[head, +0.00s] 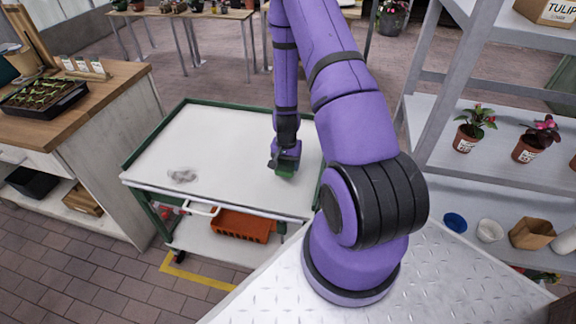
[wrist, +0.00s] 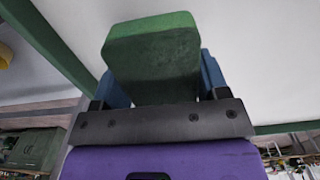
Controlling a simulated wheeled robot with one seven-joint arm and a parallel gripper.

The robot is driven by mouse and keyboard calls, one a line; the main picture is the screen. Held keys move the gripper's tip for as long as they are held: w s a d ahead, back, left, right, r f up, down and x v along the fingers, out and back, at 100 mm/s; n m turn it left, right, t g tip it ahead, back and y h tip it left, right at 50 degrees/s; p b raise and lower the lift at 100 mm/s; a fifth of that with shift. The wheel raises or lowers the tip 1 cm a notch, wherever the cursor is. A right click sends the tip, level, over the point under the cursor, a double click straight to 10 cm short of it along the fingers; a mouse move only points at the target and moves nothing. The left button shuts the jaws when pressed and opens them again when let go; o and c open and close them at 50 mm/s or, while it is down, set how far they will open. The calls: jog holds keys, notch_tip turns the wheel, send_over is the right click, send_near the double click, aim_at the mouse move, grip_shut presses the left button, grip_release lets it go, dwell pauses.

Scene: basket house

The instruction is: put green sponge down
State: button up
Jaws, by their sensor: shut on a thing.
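The green sponge (wrist: 155,60) is between the blue fingers of my gripper (wrist: 165,75) in the wrist view, and the jaws are shut on it. In the head view my gripper (head: 285,165) is low over the right part of a white cart top (head: 215,140) with a green rim. The sponge shows as a small green patch (head: 286,174) under the gripper. I cannot tell whether the sponge touches the cart top.
A crumpled, clear or grey item (head: 182,175) lies on the cart's left front part. The middle of the cart top is clear. An orange crate (head: 243,225) sits on the lower shelf. A wooden bench (head: 90,100) stands left, and grey shelving with potted plants (head: 467,138) stands right.

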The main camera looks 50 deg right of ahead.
aim_at(288, 165)
jog(key=shift+w+d+f, duration=0.1)
jog(key=shift+w+d, duration=0.25)
jog(key=shift+d, duration=0.25)
jog(key=shift+w+d, duration=0.35)
jog(key=shift+d, duration=0.2)
notch_tip(288, 165, down, 4)
jog(key=shift+r, duration=0.2)
jog(key=shift+a, duration=0.1)
jog(key=o, duration=0.9)
jog(key=shift+f, duration=0.1)
